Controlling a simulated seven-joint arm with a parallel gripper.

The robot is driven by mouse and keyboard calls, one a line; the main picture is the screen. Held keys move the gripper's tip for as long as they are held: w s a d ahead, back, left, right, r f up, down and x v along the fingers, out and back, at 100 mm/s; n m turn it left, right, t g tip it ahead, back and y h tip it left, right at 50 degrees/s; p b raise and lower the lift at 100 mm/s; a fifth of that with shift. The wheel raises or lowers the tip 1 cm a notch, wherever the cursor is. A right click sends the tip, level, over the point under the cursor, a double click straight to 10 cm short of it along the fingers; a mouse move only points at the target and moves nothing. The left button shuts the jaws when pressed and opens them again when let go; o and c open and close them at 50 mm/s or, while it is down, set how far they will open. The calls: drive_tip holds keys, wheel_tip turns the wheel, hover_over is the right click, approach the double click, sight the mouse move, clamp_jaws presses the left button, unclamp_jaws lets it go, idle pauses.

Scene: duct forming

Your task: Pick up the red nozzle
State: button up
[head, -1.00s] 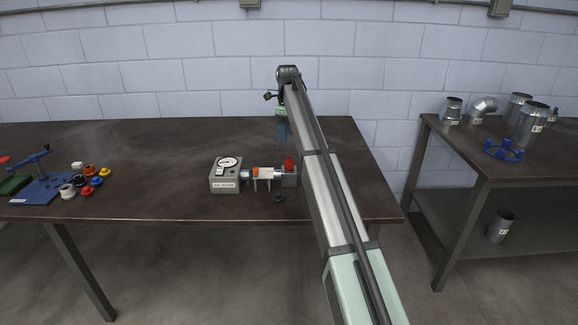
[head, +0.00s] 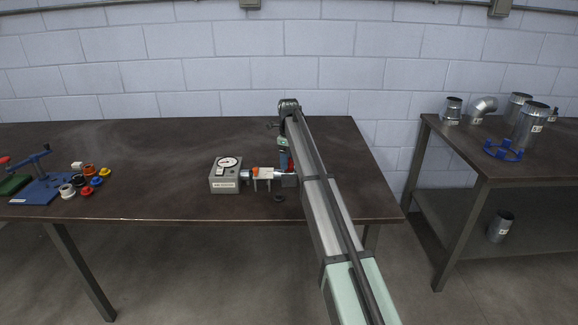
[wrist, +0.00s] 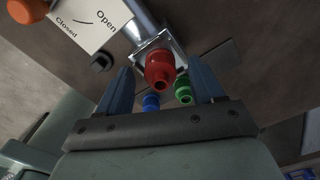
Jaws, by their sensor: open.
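The red nozzle (wrist: 160,72) sits at the end of a metal fitting in the wrist view, with its opening toward the camera. In the head view the red nozzle (head: 291,165) is partly hidden by my arm. My gripper (wrist: 161,82) is open, with one blue finger on each side of the red nozzle and a visible gap on both sides. In the head view my gripper (head: 284,163) is down at the right end of the test rig. A blue nozzle (wrist: 151,103) and a green nozzle (wrist: 183,92) show closer to my gripper's base.
The grey gauge box (head: 224,180) stands left of the nozzle, joined by a pipe with an orange part (head: 279,171). A dark round piece (head: 279,198) lies in front. Coloured fittings (head: 88,181) and a blue stand (head: 45,188) are far left. The table between is clear.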

drive_tip(key=shift+f, duration=0.35)
drive_tip(key=shift+c, duration=0.4)
drive_tip(key=c, duration=1)
